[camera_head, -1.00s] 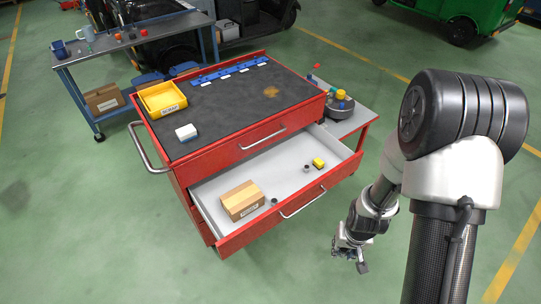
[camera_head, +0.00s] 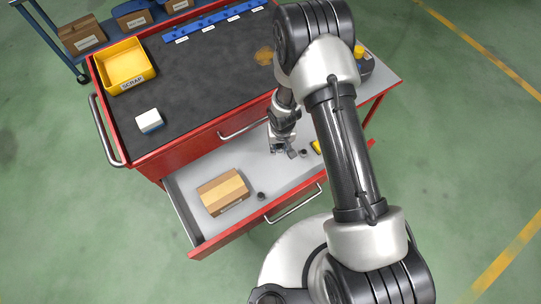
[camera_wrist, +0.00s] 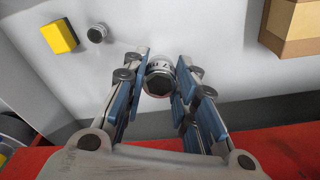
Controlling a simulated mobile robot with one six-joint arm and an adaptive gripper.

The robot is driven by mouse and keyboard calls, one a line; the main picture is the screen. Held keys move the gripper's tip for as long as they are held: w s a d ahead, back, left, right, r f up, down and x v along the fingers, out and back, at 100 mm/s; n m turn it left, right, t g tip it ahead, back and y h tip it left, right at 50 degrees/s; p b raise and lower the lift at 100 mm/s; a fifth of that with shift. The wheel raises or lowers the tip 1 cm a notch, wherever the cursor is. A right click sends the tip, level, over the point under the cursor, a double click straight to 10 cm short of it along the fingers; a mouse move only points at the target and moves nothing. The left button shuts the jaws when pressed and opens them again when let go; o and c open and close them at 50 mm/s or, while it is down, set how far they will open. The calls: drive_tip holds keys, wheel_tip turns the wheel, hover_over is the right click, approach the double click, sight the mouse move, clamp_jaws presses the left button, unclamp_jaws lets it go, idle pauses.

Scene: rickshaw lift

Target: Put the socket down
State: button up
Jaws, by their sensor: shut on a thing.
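My gripper (camera_head: 284,150) is inside the open drawer, near its back and right of the middle. In the wrist view its blue-padded fingers (camera_wrist: 160,84) are shut on a silver socket (camera_wrist: 160,78) with a dark hexagonal opening facing the camera. The grey drawer floor (camera_head: 285,175) lies below it. I cannot tell whether the socket touches the floor. In the head view my arm and gripper hide the held socket.
Another socket (camera_head: 303,153) stands beside a yellow block (camera_head: 316,147); both show in the wrist view. A third small dark socket (camera_head: 261,195) lies by a cardboard box (camera_head: 223,191). The cabinet front (camera_head: 190,155) rises close behind. Floor between box and gripper is clear.

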wheel_tip(320, 180, down, 10)
drive_tip(key=b, duration=0.6)
drive_tip(key=shift+b, duration=0.35)
drive_tip(key=shift+w+a+r+p, duration=0.1)
drive_tip(key=shift+w+r+p, duration=0.25)
drive_tip(key=shift+p, duration=0.4)
drive_tip(key=p, duration=0.3)
drive_tip(key=shift+w+a+r, duration=0.15)
drive_tip(key=shift+w+a, duration=0.2)
drive_tip(key=shift+w, duration=0.05)
drive_tip(key=shift+w+a+f, duration=0.35)
drive_tip(key=shift+w, duration=0.15)
drive_tip(key=shift+w+a+f, duration=0.3)
drive_tip(key=shift+w, duration=0.15)
drive_tip(key=shift+f+b, duration=0.2)
drive_tip(key=shift+b, duration=0.15)
drive_tip(key=shift+f, duration=0.15)
drive_tip(key=o, duration=1.1)
